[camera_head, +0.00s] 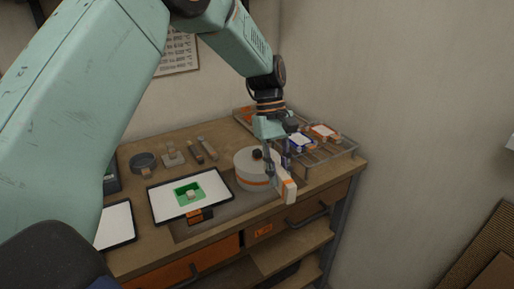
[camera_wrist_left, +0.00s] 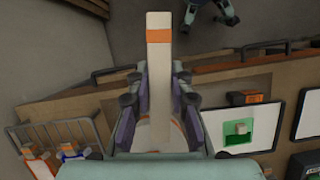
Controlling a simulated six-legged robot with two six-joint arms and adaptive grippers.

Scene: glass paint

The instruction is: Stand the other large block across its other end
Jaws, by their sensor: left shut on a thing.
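My left gripper (camera_head: 279,170) is shut on a long pale block (camera_head: 290,190) with an orange band. The block sticks out past the fingers, over the table's front edge; it also shows upright in the left wrist view (camera_wrist_left: 159,75) between the fingers (camera_wrist_left: 158,100). A white panel (camera_head: 220,183) with a green square (camera_head: 183,190) lies left of the gripper, with a small pale cube (camera_head: 191,195) on the green. My right gripper is not in view.
A round white drum (camera_head: 245,176) with an orange band stands right behind the held block. A wire rack (camera_head: 335,155) with small painted panels is at the right. A second white panel (camera_head: 114,225) lies front left. Small tools (camera_head: 195,151) lie at the back.

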